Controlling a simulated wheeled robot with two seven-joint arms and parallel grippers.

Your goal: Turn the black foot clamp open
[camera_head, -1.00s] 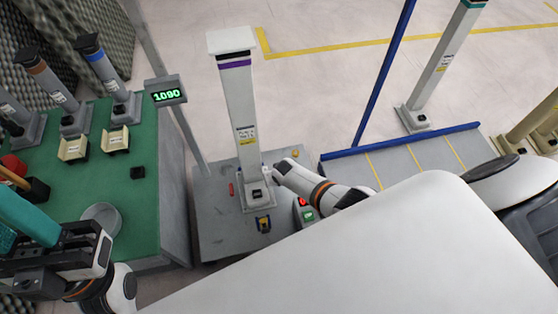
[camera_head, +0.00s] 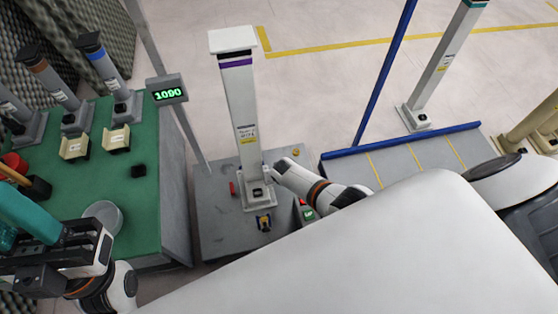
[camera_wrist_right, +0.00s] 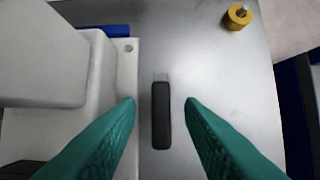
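The black foot clamp (camera_wrist_right: 161,115) is a short dark bar on the grey plate, beside the pale foot of the white column (camera_head: 243,125), in the right wrist view. It points roughly along the picture's vertical. My right gripper (camera_wrist_right: 160,103) is open, its teal fingers on either side of the bar with visible gaps. I cannot tell how far above the bar they are. In the head view my right gripper (camera_head: 275,171) is at the column's foot and hides the clamp. My left gripper (camera_head: 30,225) is over the green table, partly cut off; its opening is unclear.
A yellow knob (camera_wrist_right: 239,16) stands near the plate's corner. The grey platform (camera_head: 215,235) carries the column and small parts. The green table (camera_head: 140,220) holds a bowl (camera_head: 104,214) and several grey posts.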

